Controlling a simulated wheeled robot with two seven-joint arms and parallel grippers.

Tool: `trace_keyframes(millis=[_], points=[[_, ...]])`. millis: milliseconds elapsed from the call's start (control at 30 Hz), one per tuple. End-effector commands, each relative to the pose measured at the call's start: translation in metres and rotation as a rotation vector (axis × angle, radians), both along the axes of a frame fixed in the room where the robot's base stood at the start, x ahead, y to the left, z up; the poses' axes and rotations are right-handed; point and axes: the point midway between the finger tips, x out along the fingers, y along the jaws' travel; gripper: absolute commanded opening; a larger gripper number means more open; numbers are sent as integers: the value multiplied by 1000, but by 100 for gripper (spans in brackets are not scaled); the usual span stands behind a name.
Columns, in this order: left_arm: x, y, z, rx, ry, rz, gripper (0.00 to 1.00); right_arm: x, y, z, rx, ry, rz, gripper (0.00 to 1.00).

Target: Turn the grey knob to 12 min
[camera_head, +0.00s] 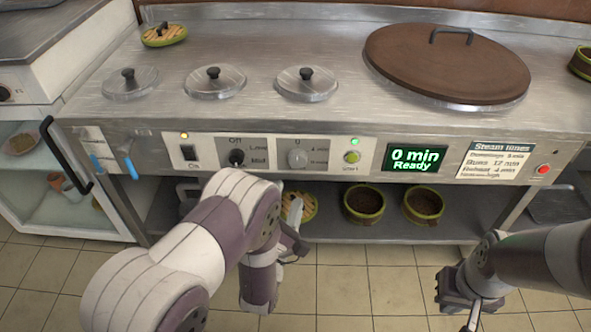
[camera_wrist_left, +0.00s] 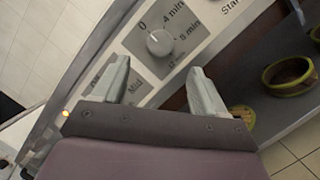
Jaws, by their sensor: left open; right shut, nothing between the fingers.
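The grey knob (camera_head: 297,158) is on the control panel, on a plate with a 0 at the top and minute marks around it. In the left wrist view the knob (camera_wrist_left: 160,43) stands beyond my fingertips, and its marker appears to be near the 0. The display (camera_head: 415,159) reads "0 min Ready". My left gripper (camera_head: 297,243) is below and in front of the panel; in the wrist view the left gripper (camera_wrist_left: 158,82) is open and empty, apart from the knob. My right gripper (camera_head: 470,315) is shut and empty at the lower right.
A black knob (camera_head: 237,157) and a switch (camera_head: 189,153) are left of the grey knob; a green start button (camera_head: 352,157) is to its right. A steam times sign (camera_head: 494,161) and red button (camera_head: 543,169) are further right.

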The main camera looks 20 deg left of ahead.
Motion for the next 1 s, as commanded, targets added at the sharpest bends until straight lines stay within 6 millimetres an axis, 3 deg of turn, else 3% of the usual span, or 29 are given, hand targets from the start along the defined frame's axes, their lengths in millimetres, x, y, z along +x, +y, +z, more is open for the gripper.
trace_keyframes(millis=[100, 300, 467, 700, 733, 900, 1000], points=[[31, 2, 4, 0, -5, 2, 72, 0, 0, -11, 0, 1, 0, 0], [72, 3, 13, 1, -1, 0, 72, 0, 0, -21, 0, 1, 0, 0], [86, 3, 18, 2, 0, 0, 72, 0, 0, -23, 0, 0, 0, 0], [88, 3, 19, 3, 2, 0, 72, 0, 0, -22, 0, 0, 0, 0], [87, 3, 19, 3, 2, 0, 69, 0, 0, -22, 0, 0, 0, 0], [87, 3, 18, 3, 2, 0, 16, 0, 0, -22, 0, 0, 0, 0], [87, 3, 18, 3, 2, 0, 17, 0, 0, -22, 0, 0, 0, 0]])
